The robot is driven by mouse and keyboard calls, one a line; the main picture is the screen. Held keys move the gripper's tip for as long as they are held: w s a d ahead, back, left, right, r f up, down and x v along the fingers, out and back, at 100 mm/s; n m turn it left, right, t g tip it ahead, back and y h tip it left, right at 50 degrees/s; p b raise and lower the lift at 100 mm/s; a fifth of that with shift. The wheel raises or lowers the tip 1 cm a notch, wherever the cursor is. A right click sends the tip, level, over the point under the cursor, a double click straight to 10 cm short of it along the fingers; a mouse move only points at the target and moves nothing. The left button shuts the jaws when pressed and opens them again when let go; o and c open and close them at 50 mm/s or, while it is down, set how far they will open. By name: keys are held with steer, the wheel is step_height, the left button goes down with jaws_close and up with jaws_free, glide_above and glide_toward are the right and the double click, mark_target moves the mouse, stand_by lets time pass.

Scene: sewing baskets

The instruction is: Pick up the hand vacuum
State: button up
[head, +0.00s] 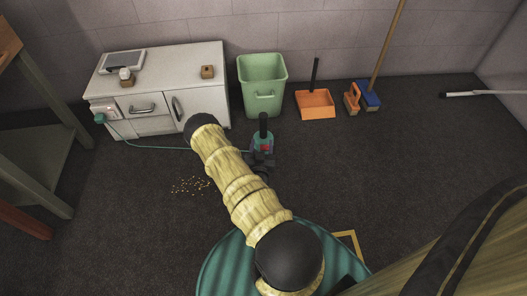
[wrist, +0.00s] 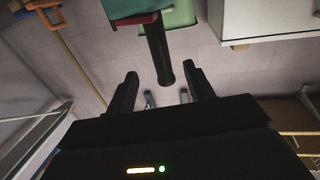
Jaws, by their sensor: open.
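The hand vacuum (head: 263,140) is teal with a red patch and a black upright tube. In the head view it is on or just above the dark floor in front of the green bin. A thin teal cord runs left from it. My gripper (head: 262,160) is partly hidden by my arm there and close to the vacuum. In the wrist view my gripper (wrist: 161,76) is open. The black tube of the hand vacuum (wrist: 157,48) shows between its two fingers, with a gap visible on each side.
A white cabinet (head: 205,90) stands at the back left, with a green bin (head: 262,75) beside it. An orange dustpan (head: 316,104) and a broom (head: 370,97) are by the wall. Crumbs (head: 192,186) lie on the floor. Floor at the right is clear.

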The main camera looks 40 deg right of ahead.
mark_target(263, 129)
steer(key=b+x, duration=0.1)
steer(key=x, duration=0.3)
steer(key=shift+w+d+f+b, duration=0.1)
steer(key=shift+b, duration=0.3)
steer(key=shift+w+d, duration=0.15)
steer(key=shift+w+d+b, duration=0.4)
steer(key=shift+b, duration=0.3)
steer(key=b+x, duration=0.1)
steer(key=x, duration=0.1)
steer(key=b+x, duration=0.1)
steer(key=x, duration=0.1)
steer(key=shift+r+b, duration=0.2)
steer(key=shift+b, duration=0.2)
steer(key=c, duration=1)
steer(key=shift+d+r, duration=0.1)
steer(key=shift+r, duration=0.1)
